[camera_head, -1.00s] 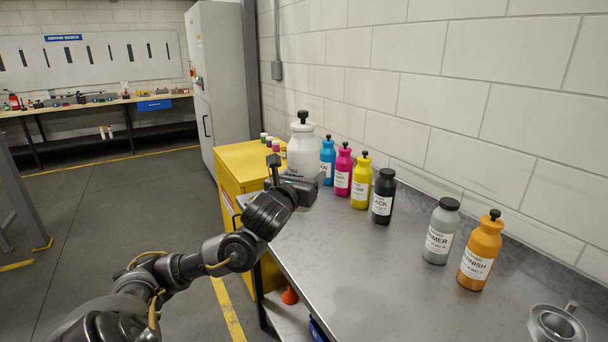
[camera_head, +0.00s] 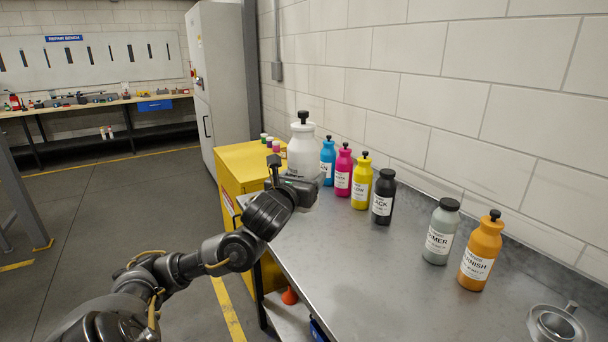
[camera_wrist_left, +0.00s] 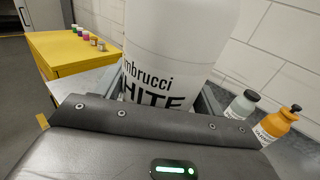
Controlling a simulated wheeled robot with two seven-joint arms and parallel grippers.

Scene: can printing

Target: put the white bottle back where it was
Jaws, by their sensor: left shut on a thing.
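The white bottle (camera_head: 303,150) has a black cap and stands upright at the far left end of the metal bench (camera_head: 345,258), left of the blue bottle. My left gripper (camera_head: 312,181) is at its lower front, shut on it. In the left wrist view the white bottle (camera_wrist_left: 180,50) fills the middle, its label reading "mbrucci WHITE", with the jaws on both sides of it. The bottle's base is hidden behind the gripper, so I cannot tell whether it touches the bench. My right gripper is not in view.
Blue (camera_head: 327,160), magenta (camera_head: 343,172), yellow (camera_head: 362,183) and black (camera_head: 383,197) bottles line the wall right of the white bottle. Grey (camera_head: 440,232) and orange (camera_head: 480,252) bottles stand farther right. A yellow cabinet (camera_head: 240,165) with small jars adjoins the bench's left end. The front bench middle is clear.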

